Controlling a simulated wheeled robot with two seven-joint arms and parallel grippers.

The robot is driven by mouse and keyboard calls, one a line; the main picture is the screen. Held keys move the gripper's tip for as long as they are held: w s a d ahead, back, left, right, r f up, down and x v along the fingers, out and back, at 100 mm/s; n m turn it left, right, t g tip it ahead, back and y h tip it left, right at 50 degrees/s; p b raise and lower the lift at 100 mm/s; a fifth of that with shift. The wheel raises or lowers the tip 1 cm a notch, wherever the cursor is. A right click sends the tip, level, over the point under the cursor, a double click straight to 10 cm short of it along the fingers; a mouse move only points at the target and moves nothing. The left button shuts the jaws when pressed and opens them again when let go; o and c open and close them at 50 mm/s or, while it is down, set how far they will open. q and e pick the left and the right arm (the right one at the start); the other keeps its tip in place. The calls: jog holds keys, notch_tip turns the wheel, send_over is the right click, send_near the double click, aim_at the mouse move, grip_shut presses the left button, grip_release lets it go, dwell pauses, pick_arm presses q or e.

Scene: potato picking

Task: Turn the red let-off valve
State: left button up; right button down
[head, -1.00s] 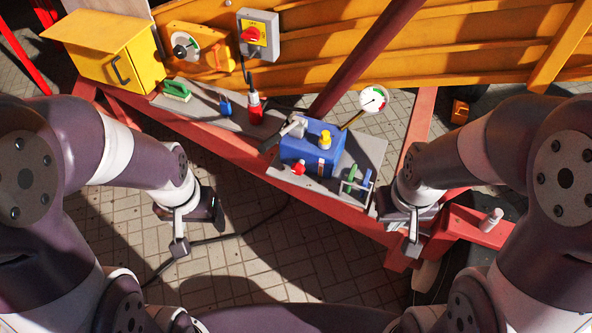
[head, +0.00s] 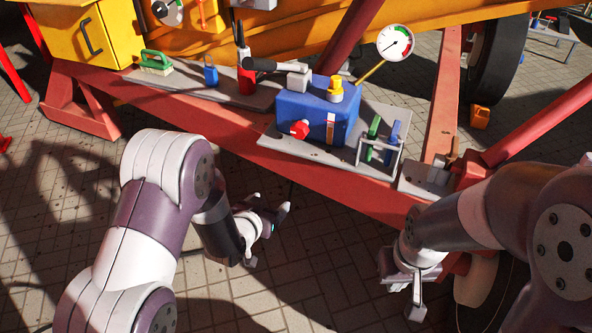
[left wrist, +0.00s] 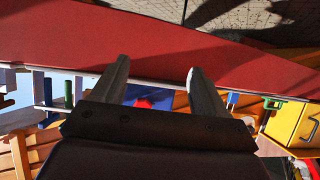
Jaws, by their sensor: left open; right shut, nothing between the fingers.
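The red let-off valve (head: 299,130) is a small knob low on the front of the blue pump box (head: 318,112). In the left wrist view, a red spot of the valve (left wrist: 143,103) shows against blue between the finger bases, partly hidden by the gripper body. My left gripper (head: 277,212) is open and empty, in front of the red beam, below the valve in the head view and apart from it. Its two fingers (left wrist: 158,72) stand wide apart in the left wrist view. My right gripper (head: 412,300) is shut and empty, low at the right, away from the pump.
The pump stands on a grey shelf (head: 268,143) on a red beam (head: 230,145). A black lever, yellow cap and pressure gauge (head: 395,42) rise from it. A rack with green and blue handles (head: 380,150) stands to its right. A red bottle (head: 247,78) stands left.

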aim_at(297, 134)
pick_arm(q)
notch_tip(297, 134, up, 9)
jog(key=w+d+t+h, duration=0.2)
jog(key=w+t+h, duration=0.1)
jog(key=t, duration=0.2)
jog(key=shift+m, duration=0.3)
jog(key=b+x, duration=0.3)
jog(key=x, duration=0.8)
jog(key=shift+w+a, duration=0.1)
jog(key=shift+w+r+y, duration=0.2)
jog(key=shift+w+y, duration=0.1)
jog(key=shift+w, duration=0.15)
jog(key=c, duration=1)
